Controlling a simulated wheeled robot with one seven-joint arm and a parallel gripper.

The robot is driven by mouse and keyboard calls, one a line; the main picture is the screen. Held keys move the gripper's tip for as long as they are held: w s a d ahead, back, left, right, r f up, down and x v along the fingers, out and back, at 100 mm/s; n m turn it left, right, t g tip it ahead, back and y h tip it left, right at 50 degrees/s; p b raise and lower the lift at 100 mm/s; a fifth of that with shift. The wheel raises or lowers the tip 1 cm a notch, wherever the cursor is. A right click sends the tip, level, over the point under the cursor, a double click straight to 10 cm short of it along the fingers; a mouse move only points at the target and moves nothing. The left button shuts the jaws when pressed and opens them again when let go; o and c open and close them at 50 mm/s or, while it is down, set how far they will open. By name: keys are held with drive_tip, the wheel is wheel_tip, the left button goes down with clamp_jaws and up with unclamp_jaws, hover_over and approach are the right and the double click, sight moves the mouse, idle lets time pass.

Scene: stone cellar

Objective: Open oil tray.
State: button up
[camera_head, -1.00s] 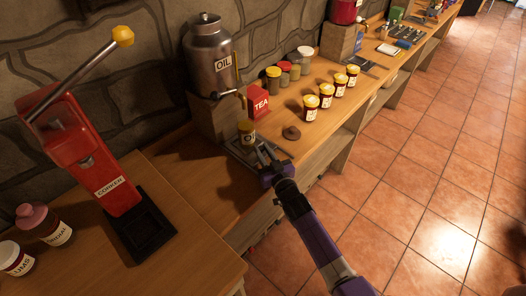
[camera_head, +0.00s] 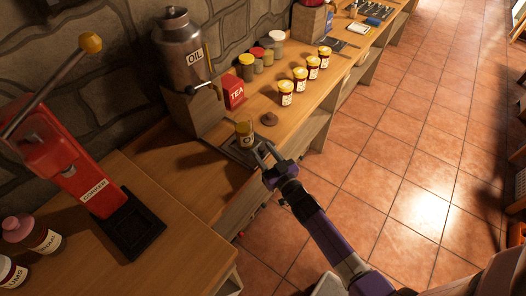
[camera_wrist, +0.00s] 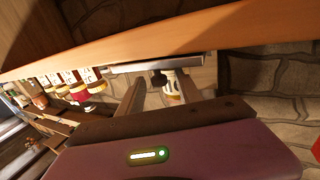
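The metal oil can labelled OIL (camera_head: 180,45) stands on a wooden block at the back, its tap facing right. Below the tap lies a flat grey tray (camera_head: 232,150), with a yellow-lidded jar (camera_head: 245,133) upright on it. My gripper (camera_head: 262,150) is at the tray's front right side, fingers apart. In the wrist view the fingers (camera_wrist: 158,92) stand open, with the grey edge of the tray (camera_wrist: 155,66) beyond them. A small dark knob-like part (camera_wrist: 158,79) shows between the fingers. I cannot tell whether a finger touches it.
A red corker (camera_head: 75,170) stands on the near left bench. A red TEA box (camera_head: 233,92), a brown lump (camera_head: 269,119) and several jars (camera_head: 286,92) stand along the counter. The tiled floor (camera_head: 420,170) to the right is clear.

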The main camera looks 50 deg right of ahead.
drive_tip(key=b+v, duration=0.1)
drive_tip(key=v, duration=0.6)
drive_tip(key=shift+s, duration=0.4)
idle(0.6)
drive_tip(key=s+a+r+n+g+y, duration=0.1)
drive_tip(key=s+a+r+n+y, duration=0.1)
drive_tip(key=s+a+r, duration=0.6)
drive_tip(key=s+a+r+n+g+y, duration=0.1)
drive_tip(key=s+a+r+y, duration=0.3)
drive_tip(key=s+a+r, duration=0.5)
drive_tip(key=shift+s+a+n, duration=0.5)
drive_tip(key=shift+s+a, duration=1.85)
drive_tip(key=shift+s, duration=0.8)
